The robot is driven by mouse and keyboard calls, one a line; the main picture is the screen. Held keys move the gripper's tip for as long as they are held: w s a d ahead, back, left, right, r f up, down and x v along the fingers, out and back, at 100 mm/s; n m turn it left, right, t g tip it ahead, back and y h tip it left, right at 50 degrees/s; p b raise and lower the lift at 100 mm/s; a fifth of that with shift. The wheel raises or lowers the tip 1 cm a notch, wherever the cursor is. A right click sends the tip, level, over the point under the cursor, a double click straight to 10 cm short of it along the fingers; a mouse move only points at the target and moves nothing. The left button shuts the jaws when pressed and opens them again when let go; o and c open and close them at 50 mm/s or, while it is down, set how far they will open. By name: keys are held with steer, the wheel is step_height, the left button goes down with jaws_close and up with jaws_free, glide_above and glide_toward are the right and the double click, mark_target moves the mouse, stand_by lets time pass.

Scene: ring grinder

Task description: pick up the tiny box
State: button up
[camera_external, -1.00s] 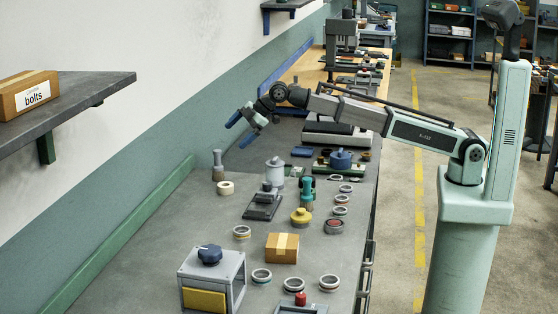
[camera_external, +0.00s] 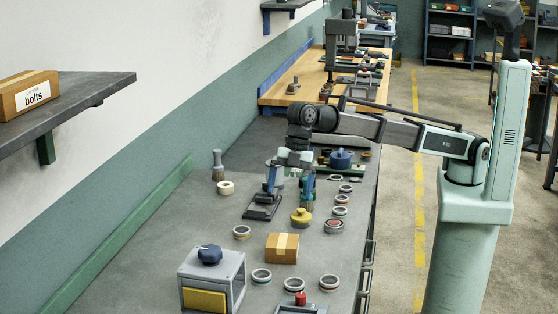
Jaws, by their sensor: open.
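The tiny box (camera_external: 282,248) is a small brown cardboard box with a paler tape strip on top. It sits on the grey bench in the middle foreground of the external view. My gripper (camera_external: 289,192) points down with its two blue-tipped fingers spread apart and nothing seen between them. It is over the bench farther back than the box and clear of it.
Around the box are a yellow knob (camera_external: 301,217), several rings such as one at front (camera_external: 261,276), and a grey frame (camera_external: 211,278) with a dark knob. Bare bench lies left of the box.

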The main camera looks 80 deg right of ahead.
mark_target(282, 240)
steer(key=a+g+h, duration=0.1)
steer(key=a+h, duration=0.3)
steer(key=a, duration=0.3)
steer(key=f, duration=0.8)
steer(key=shift+w+d+f, duration=0.1)
steer(key=shift+w+f, duration=0.25)
steer(key=shift+f, duration=0.05)
steer(key=shift+s+a+f, duration=0.1)
steer(key=shift+a+f, duration=0.05)
steer(key=shift+f, duration=1.25)
steer(key=shift+a+f, duration=0.1)
steer(key=shift+f, duration=1.25)
steer(key=c, duration=0.8)
